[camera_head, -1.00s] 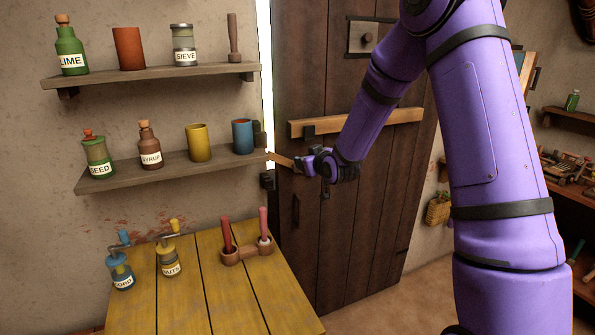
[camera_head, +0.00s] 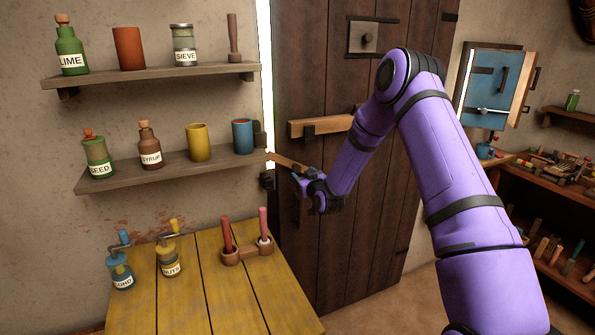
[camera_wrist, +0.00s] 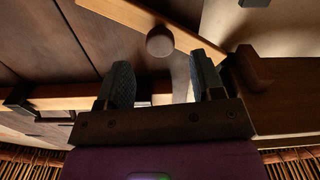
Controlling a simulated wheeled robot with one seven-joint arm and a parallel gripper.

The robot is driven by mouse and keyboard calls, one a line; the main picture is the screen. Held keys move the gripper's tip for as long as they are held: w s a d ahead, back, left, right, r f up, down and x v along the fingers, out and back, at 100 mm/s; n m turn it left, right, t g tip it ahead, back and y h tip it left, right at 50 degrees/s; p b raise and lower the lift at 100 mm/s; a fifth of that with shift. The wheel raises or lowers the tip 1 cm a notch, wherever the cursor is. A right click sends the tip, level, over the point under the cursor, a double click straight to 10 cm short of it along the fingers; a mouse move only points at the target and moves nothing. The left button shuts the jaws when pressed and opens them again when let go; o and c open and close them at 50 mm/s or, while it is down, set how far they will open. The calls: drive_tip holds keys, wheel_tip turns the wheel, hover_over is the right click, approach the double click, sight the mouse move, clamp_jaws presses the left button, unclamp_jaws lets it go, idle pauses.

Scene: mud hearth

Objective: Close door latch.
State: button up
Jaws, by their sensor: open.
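The dark plank door (camera_head: 345,235) stands in its frame, with a bright gap along its upper left edge. A horizontal wooden bar (camera_head: 320,126) crosses it, partly behind my arm. A lighter wooden latch bar (camera_head: 286,160) slopes down to the right at the door's left edge. In the wrist view the latch bar (camera_wrist: 125,12) runs diagonally beyond the fingers, with a round dark knob (camera_wrist: 160,41) on it. My gripper (camera_head: 300,180) is at the latch bar's lower right end. In the wrist view my gripper (camera_wrist: 161,75) is open, its fingers apart below the knob. I cannot tell whether they touch the bar.
Dark brackets (camera_head: 267,180) sit by the door's left edge. Left are two wall shelves (camera_head: 150,76) with jars and cups. A blue cabinet (camera_head: 495,82) hangs right of the door.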

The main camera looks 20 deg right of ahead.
sight(298, 170)
drive_tip(key=shift+w+a, duration=0.15)
drive_tip(key=shift+w, duration=2.55)
drive_tip(key=shift+c, duration=0.2)
clamp_jaws()
